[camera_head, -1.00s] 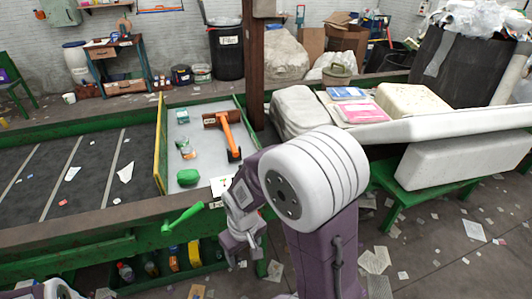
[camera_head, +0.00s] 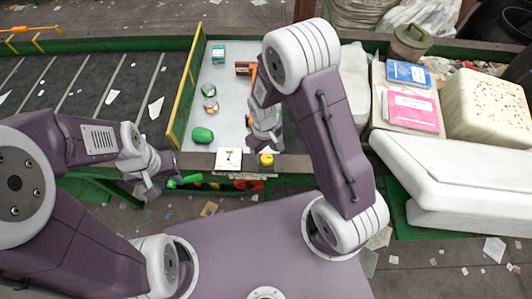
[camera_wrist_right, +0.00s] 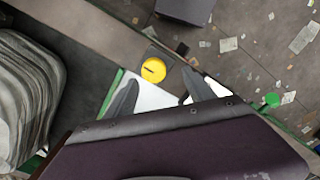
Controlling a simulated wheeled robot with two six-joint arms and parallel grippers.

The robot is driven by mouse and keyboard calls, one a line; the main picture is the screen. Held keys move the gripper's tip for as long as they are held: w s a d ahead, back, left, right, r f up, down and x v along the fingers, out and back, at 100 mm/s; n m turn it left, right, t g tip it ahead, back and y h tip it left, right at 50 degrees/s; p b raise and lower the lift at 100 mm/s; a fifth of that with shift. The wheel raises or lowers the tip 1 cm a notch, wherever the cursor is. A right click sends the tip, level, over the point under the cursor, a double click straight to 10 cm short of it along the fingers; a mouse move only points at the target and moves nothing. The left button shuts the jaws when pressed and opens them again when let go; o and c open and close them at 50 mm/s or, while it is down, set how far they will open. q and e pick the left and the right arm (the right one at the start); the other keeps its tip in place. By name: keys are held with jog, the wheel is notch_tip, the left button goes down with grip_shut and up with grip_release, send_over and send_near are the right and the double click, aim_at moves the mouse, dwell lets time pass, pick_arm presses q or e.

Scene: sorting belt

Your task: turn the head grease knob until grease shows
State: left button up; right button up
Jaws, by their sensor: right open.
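A round yellow knob (camera_head: 266,160) with a dark slot sits at the belt's front edge, just right of a white card (camera_head: 228,158). I take it for the grease knob. In the right wrist view the yellow knob (camera_wrist_right: 153,70) lies just beyond my fingertips, uncovered. My right gripper (camera_head: 266,142) is above and close to the knob; in its wrist view the gripper (camera_wrist_right: 161,90) is open and empty, fingers apart. No grease can be made out. My left gripper (camera_head: 147,188) hangs at the belt front beside a green handle (camera_head: 186,181); its fingers are too small to read.
A green lump (camera_head: 203,135), cans (camera_head: 210,97) and a teal box (camera_head: 218,54) lie on the pale tray (camera_head: 229,100). An orange-handled tool (camera_head: 245,69) is partly behind my right arm. A red wheel (camera_head: 249,184) sits below the edge. White foam blocks (camera_head: 455,180) fill the right.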

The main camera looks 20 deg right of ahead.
aim_at(267, 158)
jog(key=f, duration=0.1)
jog(key=d+f, duration=0.1)
jog(key=f, duration=0.1)
jog(key=w+f, duration=0.1)
jog(key=shift+d+f+p, duration=0.25)
jog(key=shift+d+p, duration=0.1)
jog(key=shift+d, duration=0.05)
jog(key=shift+a+f, duration=0.1)
jog(key=shift+f, duration=0.05)
jog(key=shift+s+a, duration=0.35)
jog(key=shift+a, duration=0.15)
jog(key=shift+c, duration=0.2)
jog(key=shift+w+d, duration=0.15)
jog(key=shift+d, duration=0.1)
jog(key=c, duration=1.1)
grip_shut()
pick_arm(q)
jog(key=shift+w+d+r, duration=0.3)
jog(key=shift+d+r, duration=0.2)
jog(key=shift+d, duration=0.05)
